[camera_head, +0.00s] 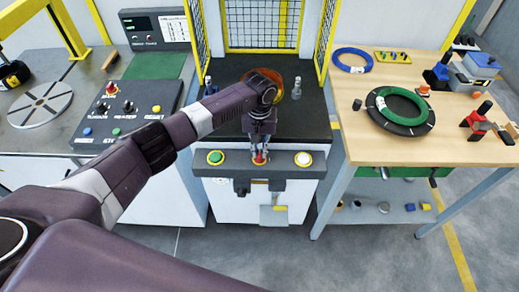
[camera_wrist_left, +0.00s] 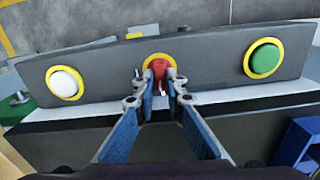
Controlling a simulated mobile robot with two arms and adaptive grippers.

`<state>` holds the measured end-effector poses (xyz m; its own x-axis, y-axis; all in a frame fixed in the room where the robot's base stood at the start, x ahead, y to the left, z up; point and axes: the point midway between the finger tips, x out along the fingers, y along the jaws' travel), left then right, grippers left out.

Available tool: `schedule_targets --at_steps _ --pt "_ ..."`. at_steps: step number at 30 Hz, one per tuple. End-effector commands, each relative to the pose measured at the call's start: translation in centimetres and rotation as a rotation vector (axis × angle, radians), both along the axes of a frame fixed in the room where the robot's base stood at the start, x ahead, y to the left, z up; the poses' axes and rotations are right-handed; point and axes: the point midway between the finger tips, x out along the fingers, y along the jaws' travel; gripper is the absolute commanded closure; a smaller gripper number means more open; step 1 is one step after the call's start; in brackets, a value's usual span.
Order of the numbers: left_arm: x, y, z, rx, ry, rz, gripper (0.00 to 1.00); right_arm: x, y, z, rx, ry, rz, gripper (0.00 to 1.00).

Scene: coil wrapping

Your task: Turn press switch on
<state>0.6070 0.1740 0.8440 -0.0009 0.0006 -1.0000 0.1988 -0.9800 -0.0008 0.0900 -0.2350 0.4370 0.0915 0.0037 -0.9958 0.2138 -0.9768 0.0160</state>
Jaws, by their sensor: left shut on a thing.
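The press's front panel (camera_head: 235,160) carries a red switch (camera_head: 260,159) in its middle, between a green button (camera_head: 215,157) and a white button (camera_head: 303,158). In the left wrist view the red switch (camera_wrist_left: 160,69) sits in a yellow ring. My left gripper (camera_head: 261,150) reaches down to the panel, and its fingertips (camera_wrist_left: 158,87) are closed around the red switch. The fingers partly hide the switch in both views. My right gripper is in neither view.
The press has a yellow-framed mesh guard (camera_head: 262,22) behind it. A control box (camera_head: 125,113) is on the left bench. The wooden table (camera_head: 365,145) at right holds a green and black coil (camera_head: 402,110) and a blue ring (camera_head: 352,60).

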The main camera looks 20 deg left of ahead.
Motion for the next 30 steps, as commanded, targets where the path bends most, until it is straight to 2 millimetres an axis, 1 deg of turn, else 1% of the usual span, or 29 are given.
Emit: schedule_targets --at_steps 5,12,30 --pt "0.0 -0.1 0.2 -0.001 0.001 -0.120 1.00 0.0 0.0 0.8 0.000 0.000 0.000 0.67" --pt "0.0 -0.2 0.2 -0.003 0.002 -0.342 1.00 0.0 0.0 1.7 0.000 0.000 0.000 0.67" --pt "0.0 -0.3 0.1 -0.002 -0.001 -0.911 1.00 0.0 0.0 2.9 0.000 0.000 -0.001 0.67"
